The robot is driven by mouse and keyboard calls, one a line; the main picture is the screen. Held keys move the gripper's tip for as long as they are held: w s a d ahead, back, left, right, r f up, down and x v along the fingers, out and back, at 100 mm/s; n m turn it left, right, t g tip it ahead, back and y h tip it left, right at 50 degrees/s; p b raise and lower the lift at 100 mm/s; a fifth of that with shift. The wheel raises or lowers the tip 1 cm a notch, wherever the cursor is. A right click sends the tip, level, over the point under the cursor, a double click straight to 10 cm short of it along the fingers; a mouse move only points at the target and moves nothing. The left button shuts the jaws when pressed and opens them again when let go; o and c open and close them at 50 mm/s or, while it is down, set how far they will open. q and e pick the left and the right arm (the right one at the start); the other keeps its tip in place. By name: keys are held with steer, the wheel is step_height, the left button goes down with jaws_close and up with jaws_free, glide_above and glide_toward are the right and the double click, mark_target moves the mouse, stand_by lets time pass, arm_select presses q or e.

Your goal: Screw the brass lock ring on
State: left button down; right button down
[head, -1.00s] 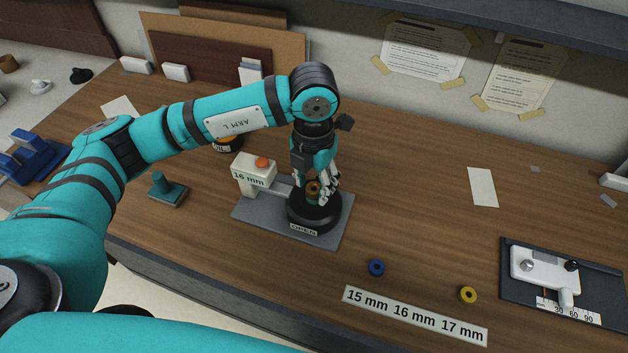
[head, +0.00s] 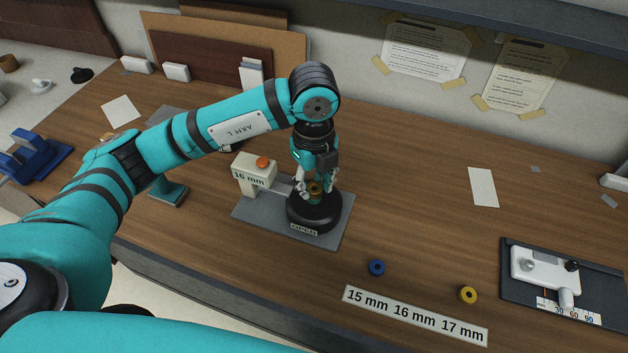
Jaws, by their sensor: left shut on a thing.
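The brass lock ring (head: 315,187) sits at the top middle of the round black fixture (head: 313,214), which carries an "OPEN" label on its front. My left gripper (head: 314,188) comes down from above and is shut on the brass ring, with fingers on either side of it. The fingers partly hide the ring, and I cannot tell how far down it sits. The fixture stands on a grey plate (head: 262,224) beside a cream block (head: 254,172) marked "16 mm" with an orange button. My right gripper does not show.
A blue ring (head: 376,267) and a yellow ring (head: 468,294) lie near a strip (head: 414,316) reading 15, 16 and 17 mm. A white gauge device (head: 545,275) on a dark tray is at right.

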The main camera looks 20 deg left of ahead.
arm_select(q)
steer(key=m, duration=1.1)
steer(key=shift+w+m, duration=0.1)
steer(key=shift+m, duration=0.2)
steer(key=c, duration=0.9)
jaws_free()
